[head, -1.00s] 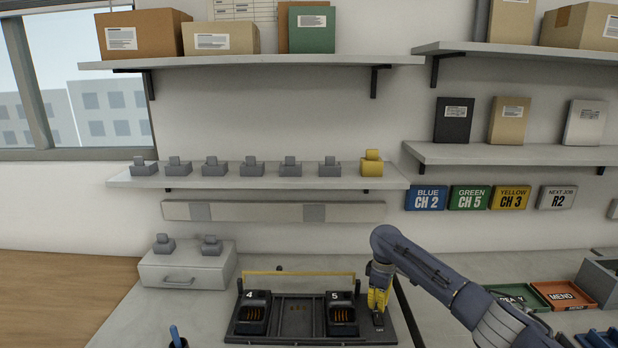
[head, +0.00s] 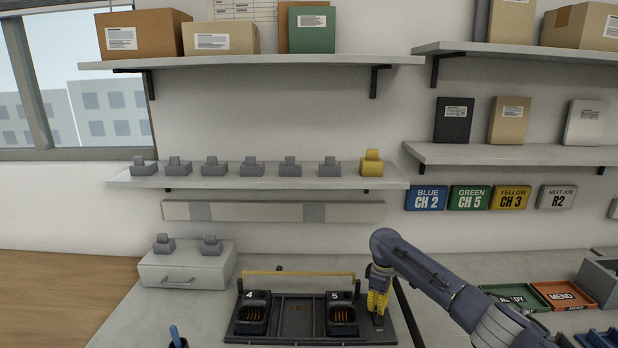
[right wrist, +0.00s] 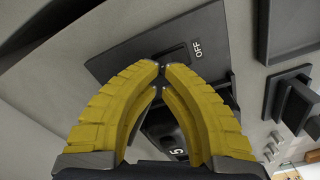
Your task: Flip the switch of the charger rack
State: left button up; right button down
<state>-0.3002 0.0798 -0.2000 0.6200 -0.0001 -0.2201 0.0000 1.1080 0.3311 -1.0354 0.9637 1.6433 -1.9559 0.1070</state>
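The black charger rack (head: 284,338) stands on the counter at the bottom of the head view, with slots marked 4 and 5 and a yellow bar behind. Its switch panel is at the right end. In the right wrist view the dark switch (right wrist: 176,57) sits beside an OFF label (right wrist: 197,48). My right gripper (head: 378,313) points down over that panel. In the right wrist view its yellow fingers (right wrist: 161,77) come together at the tips, close to the switch, holding nothing. I cannot tell whether they touch the switch. My left gripper is not in view.
A grey drawer box (head: 187,267) stands left of the rack, with a dark cup holding a blue-handled item (head: 174,332) in front. A green tray (head: 516,297) and a red MEND tray (head: 565,296) lie to the right. A shelf (head: 250,180) with several grey chargers hangs above.

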jog(key=shift+s+f, duration=0.1)
jog(key=shift+f, duration=0.5)
dwell(0.3)
jog(key=shift+r, duration=3.55)
